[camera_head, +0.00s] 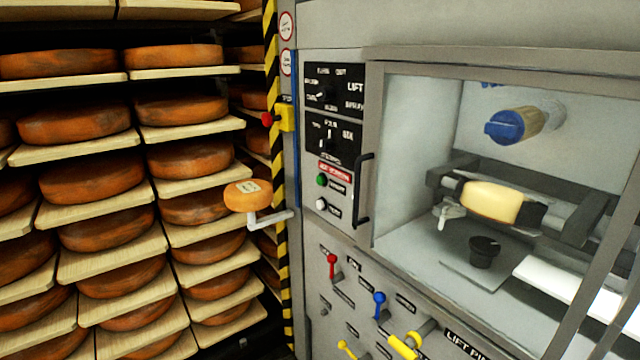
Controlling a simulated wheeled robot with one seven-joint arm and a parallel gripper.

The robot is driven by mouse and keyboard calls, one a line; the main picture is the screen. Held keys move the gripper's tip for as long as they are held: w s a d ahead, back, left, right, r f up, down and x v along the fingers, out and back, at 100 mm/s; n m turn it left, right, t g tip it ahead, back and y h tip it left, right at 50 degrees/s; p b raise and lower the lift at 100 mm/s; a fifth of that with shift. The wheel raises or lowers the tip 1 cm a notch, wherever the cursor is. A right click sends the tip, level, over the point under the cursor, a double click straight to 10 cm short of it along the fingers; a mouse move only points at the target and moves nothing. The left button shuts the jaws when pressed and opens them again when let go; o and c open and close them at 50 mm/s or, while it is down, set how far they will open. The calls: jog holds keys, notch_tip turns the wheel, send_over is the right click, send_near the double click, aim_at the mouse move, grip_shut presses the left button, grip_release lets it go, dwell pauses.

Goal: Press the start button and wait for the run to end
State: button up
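A green round button (321,180) sits on the machine's front panel, under a red label strip (334,172). A white round button (321,204) sits just below it. Both have small labels beside them, too blurred to read surely, so I cannot confirm which one is start. Inside the machine's window, a pale yellow cheese piece (490,202) rests in a dark grey cradle. A blue-ended cylinder (505,127) is above it on the back wall. My gripper is not in view, and nothing is seen touching the buttons.
A vertical black handle (363,190) stands right of the buttons. A yellow box with a red button (285,117) is on the striped post. A small cheese wheel sits on a white bracket (270,218) jutting left. Shelves of cheese wheels fill the left. Coloured levers (379,304) are below.

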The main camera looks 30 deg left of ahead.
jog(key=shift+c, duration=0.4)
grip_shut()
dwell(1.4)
